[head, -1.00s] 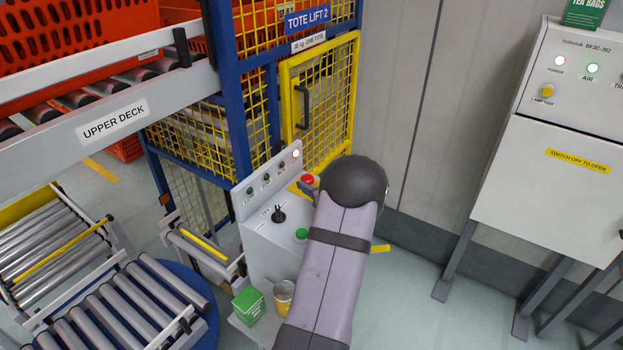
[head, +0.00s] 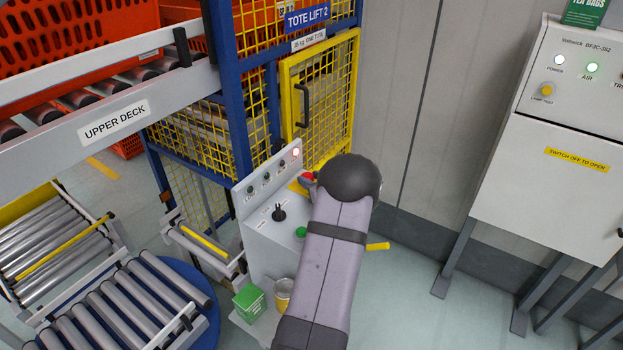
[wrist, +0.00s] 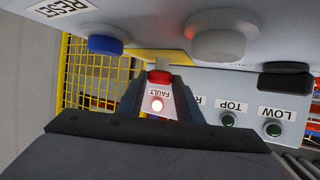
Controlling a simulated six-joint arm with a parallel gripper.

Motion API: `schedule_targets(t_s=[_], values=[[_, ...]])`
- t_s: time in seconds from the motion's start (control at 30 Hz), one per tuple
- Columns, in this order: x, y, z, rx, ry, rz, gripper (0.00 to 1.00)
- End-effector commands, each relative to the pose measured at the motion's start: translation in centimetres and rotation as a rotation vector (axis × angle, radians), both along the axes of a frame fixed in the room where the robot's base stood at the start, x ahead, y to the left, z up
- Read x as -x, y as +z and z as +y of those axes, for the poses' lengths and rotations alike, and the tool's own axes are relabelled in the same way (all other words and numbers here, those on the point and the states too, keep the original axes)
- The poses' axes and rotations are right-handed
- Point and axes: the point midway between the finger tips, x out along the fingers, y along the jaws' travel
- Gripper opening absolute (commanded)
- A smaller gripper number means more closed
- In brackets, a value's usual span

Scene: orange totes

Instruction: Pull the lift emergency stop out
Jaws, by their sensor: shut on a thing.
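The red emergency stop head (head: 308,177) sits on a yellow base at the back right of the sloped lift control panel (head: 262,250), partly hidden by my arm. In the wrist view, where the panel appears upside down, the red head (wrist: 159,76) is between the fingertips of my gripper (wrist: 158,84). My gripper is shut on it. In the head view my arm hides most of the gripper. Whether the head stands in or out cannot be told.
A blue button (wrist: 108,43), a pale knob (wrist: 220,38) and a black lever (wrist: 285,77) are close by. The red FAULT lamp (wrist: 157,104) is lit. A green button (head: 301,232) and yellow mesh gate (head: 322,105) are near my arm.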

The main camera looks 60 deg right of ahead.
Motion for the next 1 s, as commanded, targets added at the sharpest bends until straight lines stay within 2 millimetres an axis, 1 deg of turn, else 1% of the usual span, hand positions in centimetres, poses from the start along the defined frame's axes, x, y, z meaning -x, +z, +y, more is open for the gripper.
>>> schedule_targets(t_s=[0.03,0.1,0.37,0.4,0.47,0.5,0.8,1.0], values=[[0.0,1.0,-0.1,0.003,-0.001,-0.003,0.00],[0.0,1.4,-0.1,0.003,0.000,-0.004,0.00],[-0.1,1.5,-0.1,0.007,0.000,-0.007,0.00],[-0.1,1.5,-0.2,0.007,0.000,-0.007,0.34],[-0.1,1.5,-0.2,0.007,0.001,-0.009,0.49],[-0.1,1.5,-0.2,0.007,0.000,-0.007,0.51],[0.0,1.3,-0.1,0.004,0.001,-0.005,0.51],[1.1,1.6,0.4,0.005,-0.001,-0.004,0.51]])
